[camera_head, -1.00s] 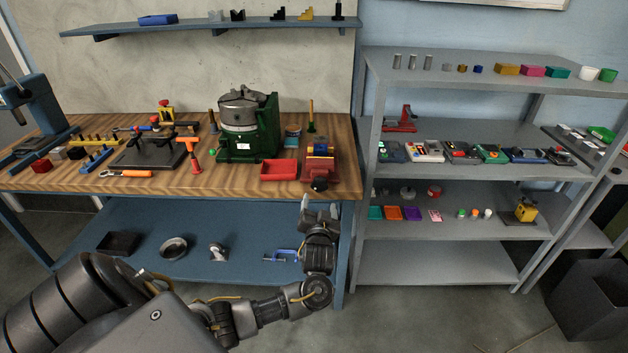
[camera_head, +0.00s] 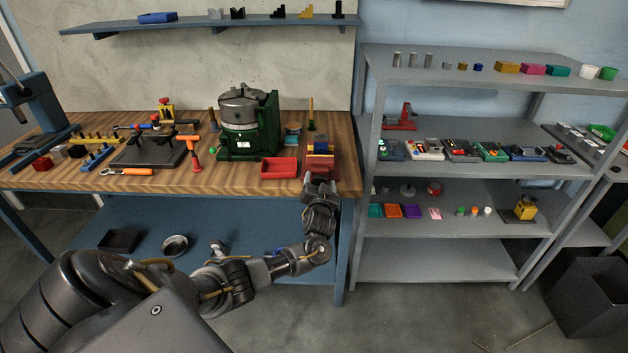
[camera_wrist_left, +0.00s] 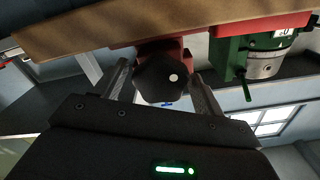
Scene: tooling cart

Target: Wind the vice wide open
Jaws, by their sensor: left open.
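The red vice (camera_head: 321,160) sits at the front right edge of the wooden bench. A blue and yellow thing shows at its jaws in the head view, too small to read well. My left gripper (camera_head: 320,187) is in front of the vice at the bench edge. In the left wrist view, the dark round knob (camera_wrist_left: 160,80) of the vice lies between the two open fingers of my left gripper (camera_wrist_left: 163,88). I cannot tell whether the fingers touch it. The head view hides the knob behind my gripper. My right gripper is not in view.
A red tray (camera_head: 279,168) stands just left of the vice, with a green machine (camera_head: 250,125) behind it. The bench's front edge (camera_head: 230,188) runs beside my arm. A grey shelf unit (camera_head: 460,250) stands to the right. The lower blue shelf is under the bench.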

